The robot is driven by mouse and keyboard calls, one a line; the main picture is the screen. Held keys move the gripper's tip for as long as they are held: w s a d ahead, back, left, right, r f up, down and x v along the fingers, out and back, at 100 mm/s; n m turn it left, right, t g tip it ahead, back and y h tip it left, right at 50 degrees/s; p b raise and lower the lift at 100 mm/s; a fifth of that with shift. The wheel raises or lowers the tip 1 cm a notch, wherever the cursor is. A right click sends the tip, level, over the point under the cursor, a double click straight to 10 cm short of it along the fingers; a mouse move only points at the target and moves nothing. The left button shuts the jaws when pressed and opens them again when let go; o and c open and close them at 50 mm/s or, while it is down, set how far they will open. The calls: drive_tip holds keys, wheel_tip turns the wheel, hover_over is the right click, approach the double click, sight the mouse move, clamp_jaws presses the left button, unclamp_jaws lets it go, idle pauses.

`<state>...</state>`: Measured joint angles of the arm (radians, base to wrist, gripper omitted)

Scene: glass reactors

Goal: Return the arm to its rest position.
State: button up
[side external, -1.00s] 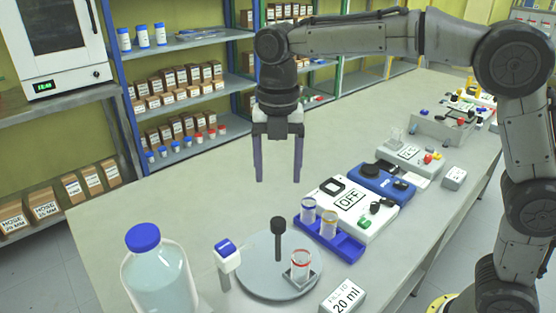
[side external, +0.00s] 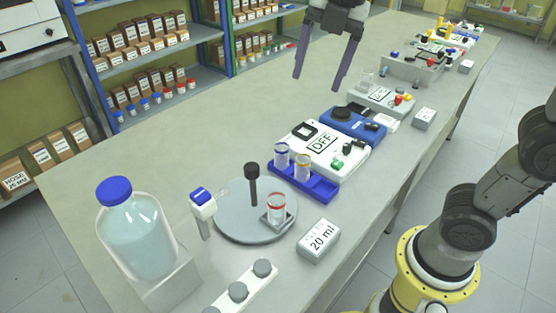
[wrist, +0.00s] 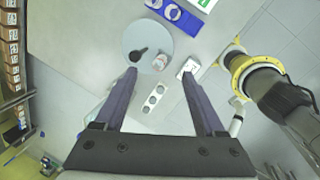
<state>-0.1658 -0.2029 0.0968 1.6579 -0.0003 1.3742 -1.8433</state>
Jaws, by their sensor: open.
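My gripper (side external: 317,83) hangs at the top of the side view, high above the bench and apart from everything on it. Its two long purple-grey fingers are spread with nothing between them. In the wrist view the gripper (wrist: 158,72) is also open and empty, its fingers framing part of the bench far below. The upper part of my arm is outside the side view.
The bench (side external: 190,130) carries a blue-capped bottle (side external: 135,235), a round grey plate (side external: 235,222) with a small beaker (side external: 277,207), a blue rack (side external: 315,187) with two glasses, and a white OFF device (side external: 330,150). Shelves (side external: 205,68) stand behind. Air around the gripper is clear.

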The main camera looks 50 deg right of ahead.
drive_tip(key=s+d+f+m+t, duration=0.1)
drive_tip(key=s+f+m, duration=0.4)
drive_tip(key=m, duration=0.6)
drive_tip(key=s+d+f+m+t, duration=0.2)
drive_tip(key=s+d+f+m, duration=0.2)
drive_tip(key=s+m, duration=0.5)
drive_tip(key=shift+f+m, duration=1.25)
drive_tip(key=shift+m, duration=0.25)
